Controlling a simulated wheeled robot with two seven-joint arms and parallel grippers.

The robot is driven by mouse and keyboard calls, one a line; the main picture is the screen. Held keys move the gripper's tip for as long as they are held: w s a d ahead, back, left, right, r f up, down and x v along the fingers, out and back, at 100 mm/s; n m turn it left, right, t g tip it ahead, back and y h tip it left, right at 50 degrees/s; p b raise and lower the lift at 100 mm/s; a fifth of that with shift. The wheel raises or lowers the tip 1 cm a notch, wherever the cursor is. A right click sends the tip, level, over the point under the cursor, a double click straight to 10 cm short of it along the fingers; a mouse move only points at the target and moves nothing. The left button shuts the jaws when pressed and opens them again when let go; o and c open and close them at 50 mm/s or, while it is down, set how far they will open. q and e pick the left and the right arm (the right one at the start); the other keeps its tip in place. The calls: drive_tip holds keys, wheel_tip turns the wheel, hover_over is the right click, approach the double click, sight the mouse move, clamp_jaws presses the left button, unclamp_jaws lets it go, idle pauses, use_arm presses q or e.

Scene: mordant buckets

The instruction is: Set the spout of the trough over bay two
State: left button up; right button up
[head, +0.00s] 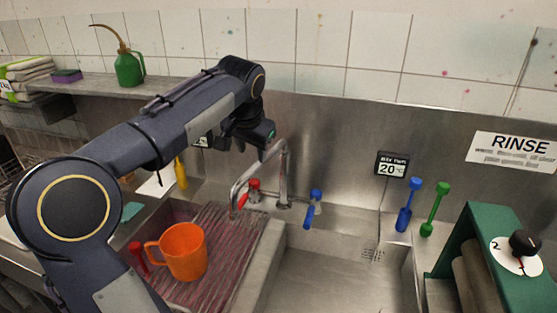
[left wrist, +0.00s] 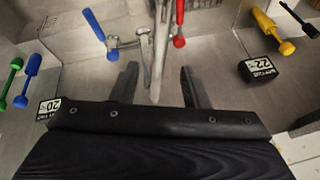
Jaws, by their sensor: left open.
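The metal swivel spout (head: 284,165) rises behind the divider of the steel trough and bends to the left, its end above the ribbed left bay (head: 225,226). The plain right bay (head: 320,285) has a drain at its back. No bay number is readable. My left gripper (head: 264,143) is above and behind the spout's bend. In the left wrist view its two fingers (left wrist: 159,88) are open, with the spout (left wrist: 158,65) showing between them; I cannot tell whether they touch it. My right gripper is not in view.
A red lever (head: 253,189) and a blue lever (head: 315,205) flank the spout's base. An orange jug (head: 184,252) stands in the left bay. Blue (head: 404,218) and green (head: 430,222) brushes and a green box with a dial (head: 515,256) are at the right.

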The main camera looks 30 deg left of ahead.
sight(254, 167)
use_arm(q)
drive_tip(key=x, duration=0.6)
drive_tip(key=shift+w+a+f+p, duration=0.1)
drive_tip(key=shift+f+p, duration=0.2)
drive_tip(key=shift+f, duration=0.05)
clamp_jaws()
